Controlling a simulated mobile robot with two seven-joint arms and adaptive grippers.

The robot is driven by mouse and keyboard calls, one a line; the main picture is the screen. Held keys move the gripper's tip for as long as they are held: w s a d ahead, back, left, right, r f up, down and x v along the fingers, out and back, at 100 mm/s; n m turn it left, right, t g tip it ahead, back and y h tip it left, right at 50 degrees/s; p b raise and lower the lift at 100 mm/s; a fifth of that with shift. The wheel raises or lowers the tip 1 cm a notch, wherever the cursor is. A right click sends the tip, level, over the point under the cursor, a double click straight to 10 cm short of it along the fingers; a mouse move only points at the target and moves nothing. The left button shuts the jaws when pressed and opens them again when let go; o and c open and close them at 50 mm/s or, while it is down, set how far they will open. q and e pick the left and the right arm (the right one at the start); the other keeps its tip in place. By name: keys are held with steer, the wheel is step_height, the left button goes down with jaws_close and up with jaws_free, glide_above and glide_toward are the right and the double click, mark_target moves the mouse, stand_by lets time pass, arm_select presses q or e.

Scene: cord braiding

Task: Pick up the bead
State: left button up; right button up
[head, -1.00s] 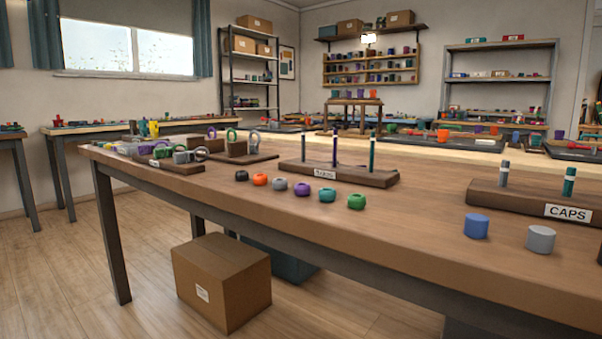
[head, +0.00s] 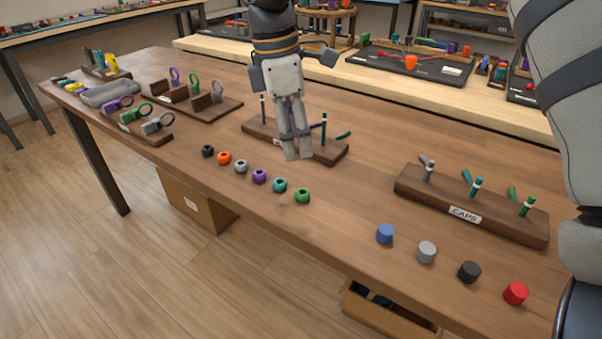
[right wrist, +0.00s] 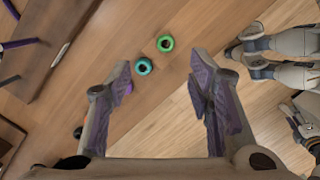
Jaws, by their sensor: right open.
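Several ring-shaped beads lie in a slanting row near the table's front edge: black (head: 208,151), orange (head: 224,158), grey (head: 241,167), purple (head: 260,176), teal (head: 280,185) and green (head: 302,195). My right gripper (head: 298,156) points down behind the teal and green beads, above the table in front of the peg board, holding nothing. In the right wrist view my right gripper (right wrist: 160,88) is open.
A dark peg board (head: 330,150) stands behind the gripper. A CAPS board (head: 415,190) is to the right, with blue (head: 385,234), grey (head: 427,252), black (head: 469,271) and red (head: 515,293) caps before it. Ring-handled tools (head: 137,115) lie left. Bare tabletop separates beads and caps.

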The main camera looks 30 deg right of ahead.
mark_target(302, 195)
steer(key=f, duration=0.3)
steer(key=s+f, duration=0.1)
steer(key=f, duration=0.6)
steer(key=shift+s+d+f, duration=0.15)
steer(key=shift+s+d, duration=0.1)
steer(key=shift+d+f, duration=0.1)
steer(key=shift+f, duration=0.3)
steer(key=c, duration=0.8)
